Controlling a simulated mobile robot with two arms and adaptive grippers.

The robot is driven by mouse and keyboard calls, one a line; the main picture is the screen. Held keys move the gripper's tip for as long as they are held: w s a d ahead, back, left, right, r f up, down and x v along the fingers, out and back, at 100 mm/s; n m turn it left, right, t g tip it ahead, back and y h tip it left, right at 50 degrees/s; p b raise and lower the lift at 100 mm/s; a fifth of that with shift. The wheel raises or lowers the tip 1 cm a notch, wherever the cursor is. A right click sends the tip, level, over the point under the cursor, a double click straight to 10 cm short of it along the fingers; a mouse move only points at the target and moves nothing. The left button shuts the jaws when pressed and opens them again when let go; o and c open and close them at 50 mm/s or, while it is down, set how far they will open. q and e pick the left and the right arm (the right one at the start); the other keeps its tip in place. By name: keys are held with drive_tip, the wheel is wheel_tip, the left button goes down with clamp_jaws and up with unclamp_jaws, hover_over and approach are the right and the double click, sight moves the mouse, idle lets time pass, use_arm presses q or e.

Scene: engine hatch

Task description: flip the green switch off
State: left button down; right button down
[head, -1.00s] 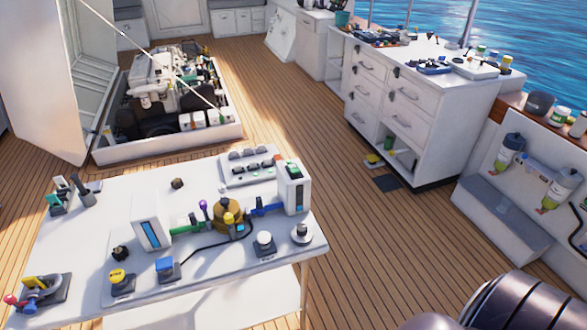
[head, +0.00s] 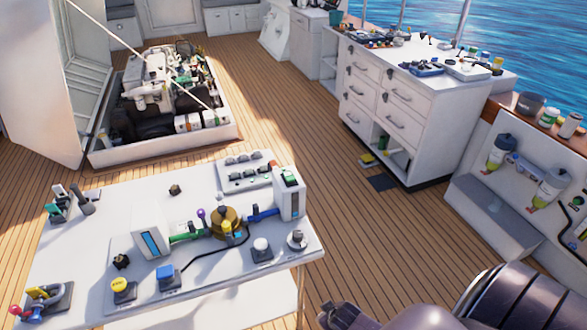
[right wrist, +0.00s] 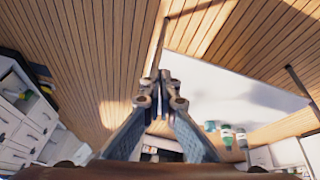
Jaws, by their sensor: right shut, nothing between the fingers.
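A green rocker switch (head: 290,179) sits on top of an upright white box at the right end of the white table. Whether it is on or off is too small to tell. A green-handled lever (head: 54,209) stands on a dark base at the table's left side. In the right wrist view, my right gripper (right wrist: 161,88) is shut and empty, its fingers pointing away over the wooden deck. In the head view only my dark arm shows at the bottom right, well apart from the switch. My left gripper is out of view.
The white table (head: 110,232) also holds a yellow button (head: 120,286), a blue button (head: 165,272), a brass valve body (head: 226,222) and a button panel (head: 247,170). An open engine hatch (head: 165,150) lies behind. A drawer cabinet (head: 385,105) stands right. Deck between is clear.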

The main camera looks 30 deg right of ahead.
sight(293, 179)
drive_tip(key=w+d+r+t+p, duration=0.1)
drive_tip(key=w+r, duration=0.4)
drive_tip(key=r, duration=0.3)
drive_tip(key=w+d+r+m+t+p, duration=0.1)
drive_tip(key=w+d+r, duration=0.1)
drive_tip(key=w+r, duration=0.3)
drive_tip(key=w+d+r+t+p, duration=0.1)
drive_tip(key=w+r, duration=0.4)
drive_tip(key=r, duration=0.6)
drive_tip(key=shift+w+d+r+h, duration=0.25)
drive_tip(key=shift+w+h, duration=0.05)
drive_tip(key=shift+h, duration=0.1)
drive_tip(key=w+d+r+t+p, duration=0.1)
drive_tip(key=w+r, duration=0.2)
drive_tip(key=r, duration=0.7)
drive_tip(key=w+d+r+m+t+p, duration=0.1)
drive_tip(key=w+r, duration=0.3)
drive_tip(key=r, duration=0.6)
drive_tip(key=shift+w+d+m+t, duration=0.25)
drive_tip(key=shift+m+t, duration=0.05)
drive_tip(key=shift+t, duration=0.4)
drive_tip(key=shift+w+f+h, duration=0.1)
drive_tip(key=shift+f+h, duration=0.05)
drive_tip(key=shift+h, duration=0.15)
